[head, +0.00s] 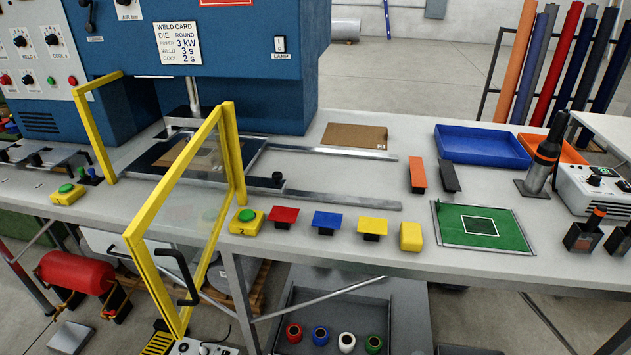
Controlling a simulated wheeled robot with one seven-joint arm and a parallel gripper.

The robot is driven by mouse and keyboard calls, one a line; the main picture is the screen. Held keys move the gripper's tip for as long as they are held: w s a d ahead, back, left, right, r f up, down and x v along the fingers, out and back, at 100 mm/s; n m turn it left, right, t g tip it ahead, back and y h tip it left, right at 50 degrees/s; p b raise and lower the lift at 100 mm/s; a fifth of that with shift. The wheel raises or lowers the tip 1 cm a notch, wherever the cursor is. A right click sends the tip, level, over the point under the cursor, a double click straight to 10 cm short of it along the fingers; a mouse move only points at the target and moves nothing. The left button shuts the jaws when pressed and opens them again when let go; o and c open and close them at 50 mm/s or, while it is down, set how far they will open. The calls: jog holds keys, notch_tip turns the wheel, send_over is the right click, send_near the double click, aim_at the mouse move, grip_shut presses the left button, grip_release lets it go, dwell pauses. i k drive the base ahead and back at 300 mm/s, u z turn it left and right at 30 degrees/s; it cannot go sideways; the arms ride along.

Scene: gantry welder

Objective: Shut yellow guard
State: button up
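The yellow guard (147,210) is a yellow-framed door with a clear panel. It stands open, swung out from the welder toward me past the table's front edge. Its hinge side is at the right yellow post (234,150). A black bar handle (180,276) sits on its near, free side. A fixed yellow frame (97,130) stands at the left of the press opening. Behind the guard, a dark die plate with a tan sheet (205,158) lies under the press ram. My gripper is not in view.
Two yellow button boxes with green buttons stand at the front edge, left (67,193) and right (246,220) of the opening. Red, blue and yellow pads (327,221) line the front edge further right. A red tank (75,272) is below the table at left.

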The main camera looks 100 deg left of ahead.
aim_at(132, 237)
jog(key=u, duration=3.95)
jog(key=k, duration=0.4)
jog(key=u, duration=1.15)
jog(key=i, duration=0.55)
jog(key=u, duration=0.1)
